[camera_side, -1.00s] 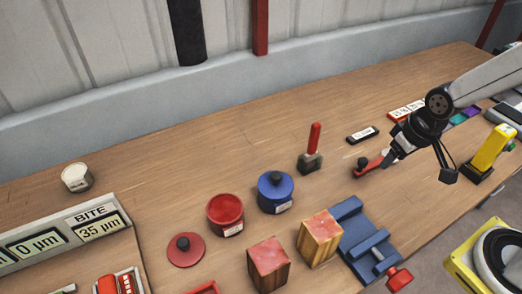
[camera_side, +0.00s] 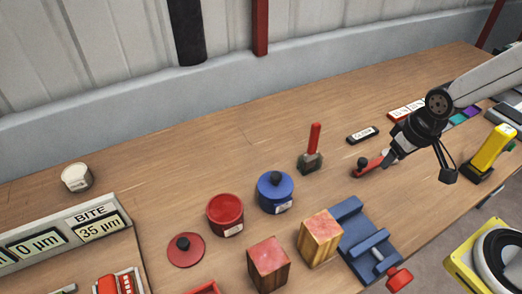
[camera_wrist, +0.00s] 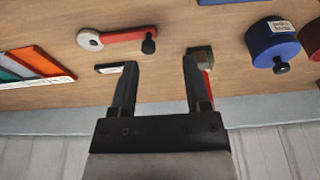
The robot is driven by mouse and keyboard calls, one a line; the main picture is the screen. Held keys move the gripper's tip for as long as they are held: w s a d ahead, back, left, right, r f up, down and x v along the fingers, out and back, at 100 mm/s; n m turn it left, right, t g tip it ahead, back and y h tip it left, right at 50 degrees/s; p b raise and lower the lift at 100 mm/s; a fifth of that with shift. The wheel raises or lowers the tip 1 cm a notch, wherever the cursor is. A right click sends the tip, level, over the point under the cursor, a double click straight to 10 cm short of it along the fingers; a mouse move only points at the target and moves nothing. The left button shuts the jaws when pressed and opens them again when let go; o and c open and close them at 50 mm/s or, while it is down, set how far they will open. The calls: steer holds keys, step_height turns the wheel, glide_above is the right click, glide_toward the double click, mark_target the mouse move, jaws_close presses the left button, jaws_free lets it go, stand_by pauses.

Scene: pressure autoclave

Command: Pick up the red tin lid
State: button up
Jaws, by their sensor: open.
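The red tin lid (camera_side: 186,250) lies flat on the bench with its black knob up, at the lower left in the side view. The open red tin (camera_side: 225,214) stands just right of it. My gripper (camera_side: 388,160) is at the right of the bench, far from the lid. In the wrist view my gripper (camera_wrist: 158,72) has its two fingers apart with nothing between them. The lid is not seen in the wrist view.
A blue lidded tin (camera_side: 276,192), a red-handled tool (camera_side: 311,148), wooden blocks (camera_side: 268,264) and a blue vise (camera_side: 366,246) stand between my gripper and the lid. A red lever with black knob (camera_side: 370,164) lies near my gripper. Bench behind the tins is clear.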

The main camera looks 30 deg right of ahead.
stand_by(0.3)
steer(key=shift+o, duration=1.4)
